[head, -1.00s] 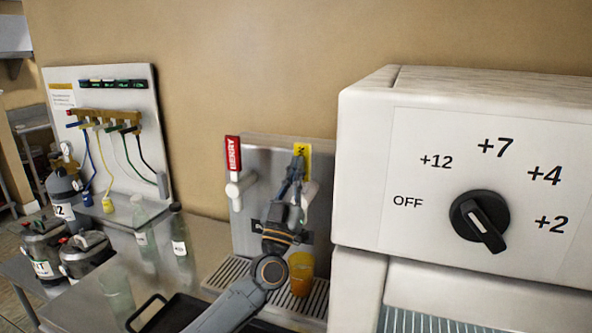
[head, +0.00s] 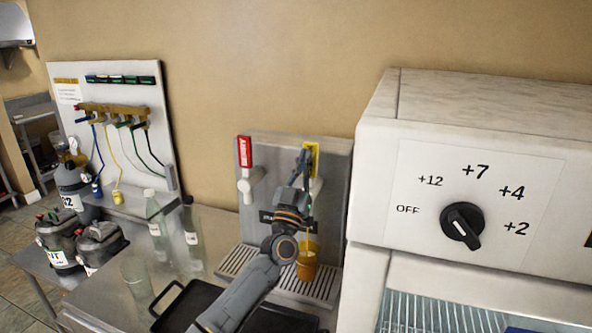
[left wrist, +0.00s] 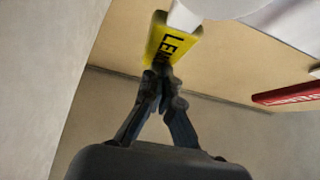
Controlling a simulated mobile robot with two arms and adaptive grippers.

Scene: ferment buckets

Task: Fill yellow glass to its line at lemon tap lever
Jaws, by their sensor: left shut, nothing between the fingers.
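The yellow lemon tap lever (head: 311,158) stands upright at the right of the tap panel. It also shows in the left wrist view (left wrist: 172,42), lettered LEM with the rest hidden. My left gripper (head: 304,158) is shut and empty, its fingertips at the lever's front; I cannot tell if they touch it. The closed fingers (left wrist: 163,75) also show in the left wrist view, just below the lever. The yellow glass (head: 307,262) stands upright on the drip tray (head: 236,262) below the lemon tap, with orange-yellow contents. Its fill line cannot be made out. My right gripper is not in view.
The red berry lever (head: 245,152) is left of the lemon lever. A white machine with a dial (head: 461,225) stands close on the right. A black tray (head: 172,312), clear glass (head: 136,275) and bottles (head: 157,222) are on the left counter. Kegs (head: 58,240) stand further left.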

